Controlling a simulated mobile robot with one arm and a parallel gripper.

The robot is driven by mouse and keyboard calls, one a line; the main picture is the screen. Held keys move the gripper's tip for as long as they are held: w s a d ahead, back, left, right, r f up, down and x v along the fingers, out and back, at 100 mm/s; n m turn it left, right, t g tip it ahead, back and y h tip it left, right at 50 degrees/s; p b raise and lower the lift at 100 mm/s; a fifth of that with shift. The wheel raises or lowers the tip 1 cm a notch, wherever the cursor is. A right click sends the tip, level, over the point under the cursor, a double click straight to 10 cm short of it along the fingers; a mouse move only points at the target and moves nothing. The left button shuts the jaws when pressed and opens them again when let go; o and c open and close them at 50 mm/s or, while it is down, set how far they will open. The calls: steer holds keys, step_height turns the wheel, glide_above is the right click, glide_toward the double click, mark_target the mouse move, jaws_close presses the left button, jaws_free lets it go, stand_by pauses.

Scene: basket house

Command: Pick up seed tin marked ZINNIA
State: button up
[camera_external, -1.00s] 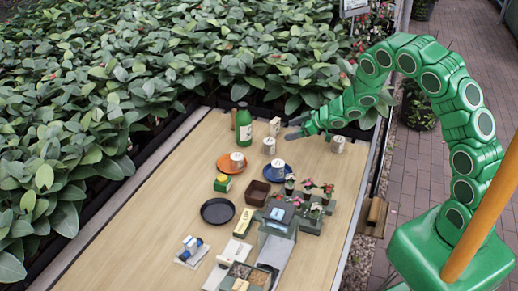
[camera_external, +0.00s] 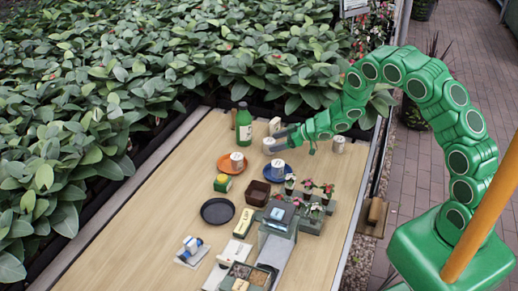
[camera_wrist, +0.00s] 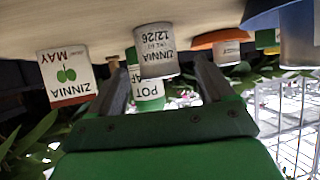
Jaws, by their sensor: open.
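A pale grey tin (camera_wrist: 156,50) printed ZINNIA 12/26 appears upside down in the wrist view, between the two fingers of my gripper (camera_wrist: 158,64). The fingers are open, with a visible gap on each side of the tin. In the external view the tin (camera_external: 268,145) stands upright on the table near the far end, at the fingertips of my gripper (camera_external: 272,141). A white box (camera_wrist: 67,74) also printed ZINNIA, with MAY and a green leaf picture, stands beside it; it also shows in the external view (camera_external: 274,126).
A green bottle (camera_external: 243,124) stands behind the tin. Similar tins sit on the orange plate (camera_external: 224,168) and the blue plate (camera_external: 264,171), and another tin (camera_external: 338,144) stands at the right. Potted seedlings (camera_external: 308,186) are nearer. The table's left side is clear.

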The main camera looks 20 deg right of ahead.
mark_target(269, 144)
steer(key=shift+x, duration=2)
steer(key=c, duration=1)
steer(key=shift+r, duration=0.1)
steer(key=shift+c, duration=0.2)
